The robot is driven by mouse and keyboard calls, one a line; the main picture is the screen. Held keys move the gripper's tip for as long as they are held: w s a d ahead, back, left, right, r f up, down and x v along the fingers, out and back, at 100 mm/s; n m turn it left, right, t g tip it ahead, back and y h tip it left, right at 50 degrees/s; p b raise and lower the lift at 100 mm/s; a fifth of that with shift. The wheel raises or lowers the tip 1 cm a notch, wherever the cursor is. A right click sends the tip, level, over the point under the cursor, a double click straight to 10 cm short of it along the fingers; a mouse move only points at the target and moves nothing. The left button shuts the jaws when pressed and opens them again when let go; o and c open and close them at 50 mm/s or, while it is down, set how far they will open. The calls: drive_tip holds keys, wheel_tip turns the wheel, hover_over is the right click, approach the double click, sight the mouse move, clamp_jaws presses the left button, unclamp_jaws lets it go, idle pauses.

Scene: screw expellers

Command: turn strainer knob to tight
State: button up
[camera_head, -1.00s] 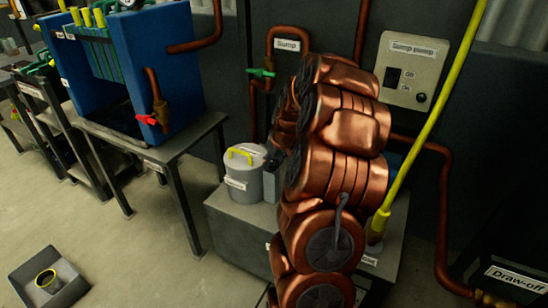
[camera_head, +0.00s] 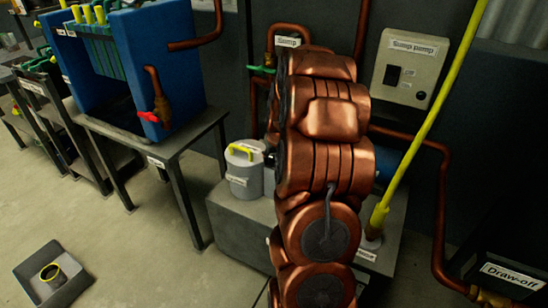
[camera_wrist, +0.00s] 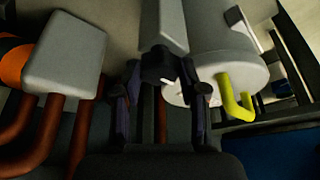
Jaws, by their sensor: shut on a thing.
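The strainer, a grey canister (camera_head: 244,170) with a yellow handle, stands on a grey bench in the head view. It also shows in the wrist view (camera_wrist: 222,50), upside down with its yellow handle on the right. A small black knob (camera_wrist: 157,66) sits beside the canister, against a pale grey block (camera_wrist: 163,25). My gripper (camera_wrist: 160,78) is shut on this knob, with a finger on each side. In the head view my copper-coloured arm hides most of the gripper and the knob. I cannot read the knob's setting.
A grey bench (camera_head: 235,220) carries the canister. A sump pump switch box (camera_head: 410,72) is on the wall behind. Copper pipes (camera_head: 440,210) and a yellow pole (camera_head: 428,130) stand on the right. A blue tank (camera_head: 175,60) is on the left.

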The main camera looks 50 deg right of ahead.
drive_tip(key=o, duration=1.1)
drive_tip(key=shift+o, duration=0.2)
drive_tip(key=shift+r, duration=0.1)
drive_tip(key=v, duration=1.1)
drive_tip(key=shift+s+r, duration=0.2)
drive_tip(key=shift+r, duration=0.15)
drive_tip(key=shift+a+r, duration=0.1)
drive_tip(key=shift+a, duration=0.1)
